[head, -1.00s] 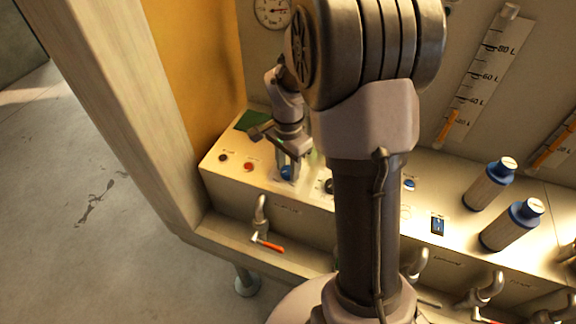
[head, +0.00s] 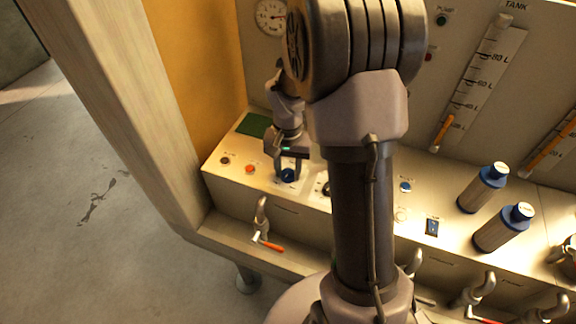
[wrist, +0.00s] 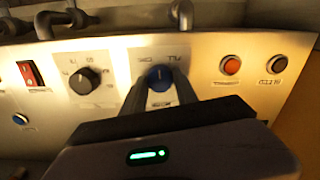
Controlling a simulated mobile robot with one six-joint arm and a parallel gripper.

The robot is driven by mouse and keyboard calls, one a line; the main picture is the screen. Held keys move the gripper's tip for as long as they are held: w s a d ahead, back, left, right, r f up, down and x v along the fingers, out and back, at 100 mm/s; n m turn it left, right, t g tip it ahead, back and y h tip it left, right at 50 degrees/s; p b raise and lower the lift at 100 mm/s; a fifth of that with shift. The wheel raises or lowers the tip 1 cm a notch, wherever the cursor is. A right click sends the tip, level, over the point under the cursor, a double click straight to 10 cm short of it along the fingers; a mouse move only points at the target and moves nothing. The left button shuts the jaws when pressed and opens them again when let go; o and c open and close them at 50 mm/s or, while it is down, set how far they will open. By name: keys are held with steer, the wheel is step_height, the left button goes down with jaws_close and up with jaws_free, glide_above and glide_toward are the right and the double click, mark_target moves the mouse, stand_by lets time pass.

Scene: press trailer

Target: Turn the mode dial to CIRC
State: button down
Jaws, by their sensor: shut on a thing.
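The blue dial (head: 288,175) sits on the sloped panel near its left end, and it also shows in the wrist view (wrist: 160,77). My gripper (head: 289,166) is over it, with its two fingers on either side and shut on it. In the wrist view my gripper (wrist: 160,92) covers the dial's near part. Two small upside-down labels lie just beyond the dial; they look like CIRC on the left and FILL on the right, but are blurred. I cannot tell surely which one the dial points to.
An orange-red button (wrist: 230,65) and a dark button (wrist: 275,64) are to the right in the wrist view. A black knob (wrist: 84,80) and a red rocker switch (wrist: 28,75) are to the left. Two blue-capped bottles (head: 483,188) stand farther right on the panel.

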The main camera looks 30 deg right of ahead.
mark_target(288, 173)
steer(key=n+p, duration=0.2)
steer(key=n, duration=0.4)
steer(key=shift+n, duration=0.4)
steer(key=shift+p, duration=0.3)
steer(key=c, duration=0.9)
jaws_free()
steer(key=shift+r, duration=0.15)
step_height(288, 173, up, 17)
steer(key=p, duration=0.5)
steer(key=shift+r, duration=0.1)
